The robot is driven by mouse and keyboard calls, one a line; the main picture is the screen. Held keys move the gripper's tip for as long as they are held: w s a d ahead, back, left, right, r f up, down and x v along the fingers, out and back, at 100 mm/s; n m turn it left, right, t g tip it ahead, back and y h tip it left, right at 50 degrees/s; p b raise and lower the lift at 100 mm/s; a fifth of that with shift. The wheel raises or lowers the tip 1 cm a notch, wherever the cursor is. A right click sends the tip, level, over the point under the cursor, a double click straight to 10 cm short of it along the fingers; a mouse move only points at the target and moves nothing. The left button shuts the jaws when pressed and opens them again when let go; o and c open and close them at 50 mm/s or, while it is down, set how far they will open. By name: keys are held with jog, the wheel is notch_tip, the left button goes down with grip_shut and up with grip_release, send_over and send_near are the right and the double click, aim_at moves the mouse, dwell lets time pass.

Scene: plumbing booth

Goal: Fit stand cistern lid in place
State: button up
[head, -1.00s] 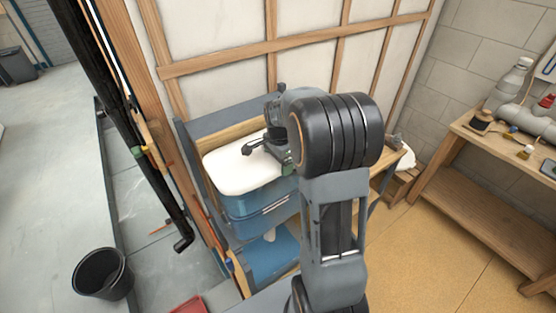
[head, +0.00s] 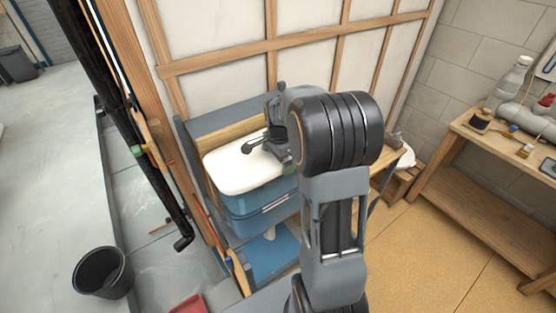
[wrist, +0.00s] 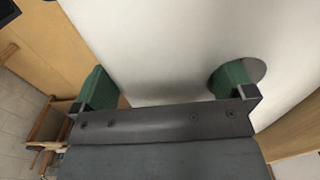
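A white lid (head: 235,168) with rounded corners lies over the top of a blue cistern (head: 250,203) against the wooden frame wall. From this angle I cannot tell whether it is fully seated. My gripper (head: 265,146) is over the lid's back right part, and the arm hides that end. In the wrist view the lid (wrist: 170,45) fills the middle. The green-padded fingers of my gripper (wrist: 163,85) are wide apart, one near the lid's left edge and one beside a grey round patch (wrist: 256,70). I see no grip on the lid.
A black bucket (head: 103,272) stands on the floor at the left, near dark pipes (head: 120,125). A wooden bench (head: 490,165) with pipe parts is at the right. A white object (head: 405,159) sits low beside my arm. The floor (head: 430,270) at front right is clear.

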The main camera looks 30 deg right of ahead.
jog(key=shift+f, duration=0.15)
notch_tip(320, 180, up, 14)
dwell(0.6)
dwell(0.5)
jog(key=f+n, duration=0.1)
jog(key=n, duration=0.1)
jog(key=s+a+f+n, duration=0.1)
jog(key=n, duration=0.1)
jog(key=s+f+n, duration=0.1)
jog(key=f+n, duration=0.1)
jog(key=n, duration=0.1)
jog(key=shift+a+t, duration=0.2)
jog(key=shift+t, duration=0.2)
jog(key=s+a+f+n+t, duration=0.1)
jog(key=s+a+n+t, duration=0.2)
jog(key=s+a+n, duration=0.6)
jog(key=s+a, duration=0.1)
jog(key=s, duration=0.3)
jog(key=shift+s+f+n, duration=0.25)
jog(key=shift+s+n, duration=0.1)
jog(key=shift+n, duration=0.05)
